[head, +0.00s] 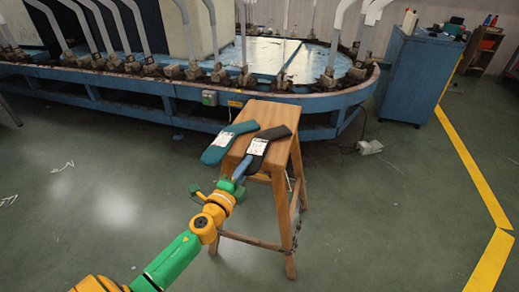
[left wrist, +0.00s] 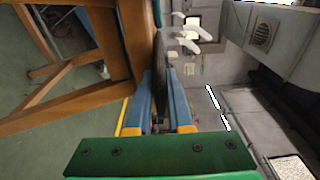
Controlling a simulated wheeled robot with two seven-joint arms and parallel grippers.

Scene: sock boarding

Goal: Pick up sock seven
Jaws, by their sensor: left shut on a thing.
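A black sock (head: 274,134) with a white label lies on the wooden stool (head: 246,119), its near end reaching the stool's front edge. A teal sock (head: 219,150) with a white label lies beside it on the left. I cannot read a number on either label. My left gripper (head: 242,169) is shut on the near end of the black sock. In the left wrist view the blue fingers of the left gripper (left wrist: 161,82) close around a dark, thin edge, the black sock (left wrist: 159,60). My right gripper is in neither view.
A blue oval machine (head: 150,88) with several grey curved upright forms stands behind the stool. A blue cabinet (head: 418,78) stands at the back right. A grey pedal-like box (head: 369,147) lies on the floor right of the stool.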

